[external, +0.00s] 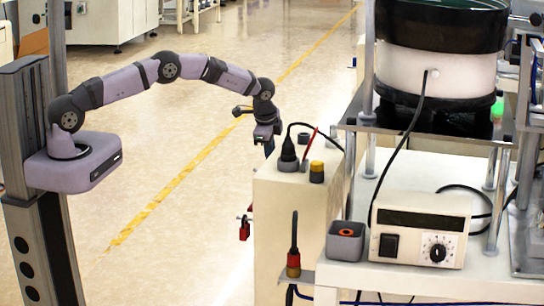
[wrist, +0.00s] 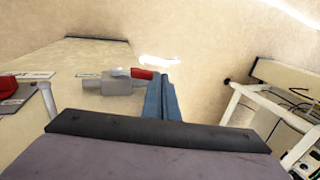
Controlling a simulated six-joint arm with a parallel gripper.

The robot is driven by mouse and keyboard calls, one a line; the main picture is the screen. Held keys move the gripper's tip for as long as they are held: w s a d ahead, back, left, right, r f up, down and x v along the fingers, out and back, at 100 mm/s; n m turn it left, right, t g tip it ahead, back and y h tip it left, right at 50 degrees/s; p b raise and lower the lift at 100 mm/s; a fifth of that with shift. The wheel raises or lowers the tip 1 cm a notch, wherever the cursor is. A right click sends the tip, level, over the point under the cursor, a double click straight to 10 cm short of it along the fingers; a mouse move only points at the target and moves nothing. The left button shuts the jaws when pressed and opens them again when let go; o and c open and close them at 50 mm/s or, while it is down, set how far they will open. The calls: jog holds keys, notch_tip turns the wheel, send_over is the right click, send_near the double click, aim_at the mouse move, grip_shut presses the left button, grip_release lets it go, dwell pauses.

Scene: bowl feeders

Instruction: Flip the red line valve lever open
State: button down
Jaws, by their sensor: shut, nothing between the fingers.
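The red lever (wrist: 142,74) shows in the wrist view at the right end of a grey valve body (wrist: 112,84) on the pale cabinet face. It lies roughly in line with that body. My gripper's blue fingers (wrist: 161,98) are shut and empty, just right of the lever's tip; I cannot tell whether they touch it. In the external view my gripper (external: 269,148) points down beside the cabinet's upper left edge. The valve face is turned away there, so the valve is mostly hidden.
The cabinet (external: 300,215) carries a black plug (external: 288,150) and a yellow-and-black knob (external: 317,172) on top. A red padlock (external: 243,228) hangs at its left side. A bowl feeder (external: 440,60) and a controller box (external: 420,228) stand at right. Open floor lies left.

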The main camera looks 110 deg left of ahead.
jog(key=shift+a+f+h, duration=0.3)
jog(key=shift+f+h, duration=0.1)
jog(key=shift+h, duration=0.1)
jog(key=shift+a+f+b, duration=0.1)
jog(key=shift+b, duration=0.3)
jog(key=shift+a+f, duration=0.25)
jog(key=shift+r, duration=0.1)
jog(key=shift+b+v, duration=0.55)
jog(key=shift+v, duration=3.05)
